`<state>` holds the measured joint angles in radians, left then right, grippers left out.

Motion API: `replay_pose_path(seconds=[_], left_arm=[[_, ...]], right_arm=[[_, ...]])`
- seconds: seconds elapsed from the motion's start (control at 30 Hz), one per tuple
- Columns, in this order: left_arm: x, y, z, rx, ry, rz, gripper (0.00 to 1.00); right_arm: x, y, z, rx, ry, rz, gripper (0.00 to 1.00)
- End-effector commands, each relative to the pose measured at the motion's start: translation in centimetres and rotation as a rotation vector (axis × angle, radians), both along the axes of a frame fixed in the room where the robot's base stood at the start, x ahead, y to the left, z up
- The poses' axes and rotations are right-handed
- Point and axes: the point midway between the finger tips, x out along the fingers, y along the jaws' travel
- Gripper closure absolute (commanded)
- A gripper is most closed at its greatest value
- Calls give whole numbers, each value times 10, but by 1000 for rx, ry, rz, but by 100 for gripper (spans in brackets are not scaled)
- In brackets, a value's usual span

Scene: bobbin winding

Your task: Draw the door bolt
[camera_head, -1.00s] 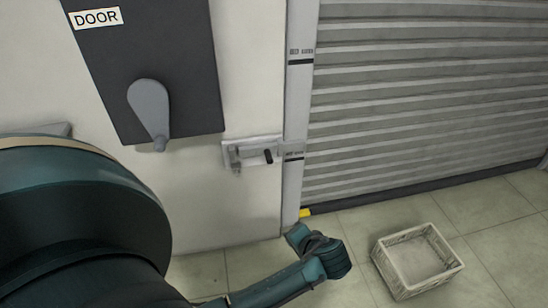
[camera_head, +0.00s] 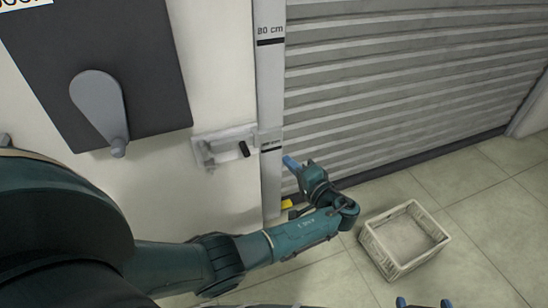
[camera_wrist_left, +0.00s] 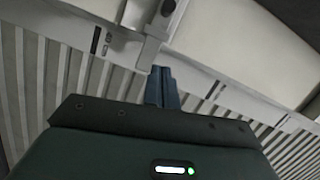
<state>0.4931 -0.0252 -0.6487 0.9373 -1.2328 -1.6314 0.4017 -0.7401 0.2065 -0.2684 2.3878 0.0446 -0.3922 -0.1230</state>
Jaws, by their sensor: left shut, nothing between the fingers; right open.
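The door bolt (camera_head: 222,146) is a pale metal plate on the white wall, beside the grey post. A short black knob (camera_head: 244,149) sticks out near its right end. In the left wrist view the bolt (camera_wrist_left: 153,35) is at the top, partly cut off. My left gripper (camera_head: 290,163) is shut and empty, with blue fingertips right of the bolt and a little lower, apart from the knob in the head view. It also shows in the left wrist view (camera_wrist_left: 160,74), just below the bolt's end. My right gripper (camera_head: 425,303) shows only its two spread blue fingertips at the bottom edge.
A dark panel (camera_head: 150,60) with a grey lever (camera_head: 98,105) is on the wall left of the bolt. The post (camera_head: 270,90) stands beside a slatted roller shutter (camera_head: 400,70). A pale crate (camera_head: 385,262) is on the tiled floor to the right.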

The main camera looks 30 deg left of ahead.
Motion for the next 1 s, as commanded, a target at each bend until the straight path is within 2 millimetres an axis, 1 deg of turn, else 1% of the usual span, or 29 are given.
replay_pose_path(seconds=[0.47, 0.5, 0.53, 0.7, 1.0], left_arm=[[43, 86, -5, 1, 0, 4, 100], [34, 90, -5, 0, 3, 3, 100], [29, 93, -6, 0, 3, 2, 100], [16, 104, -10, 0, 1, 1, 100], [11, 107, -12, -1, 0, 0, 100]], right_arm=[[1, 3, -14, -23, 1, 15, 41], [2, 4, -7, -22, -1, 16, 41], [2, 4, -5, -19, -1, 15, 41], [4, 2, 4, 1, -13, 6, 41], [-2, -1, 0, 2, 5, -2, 41]])
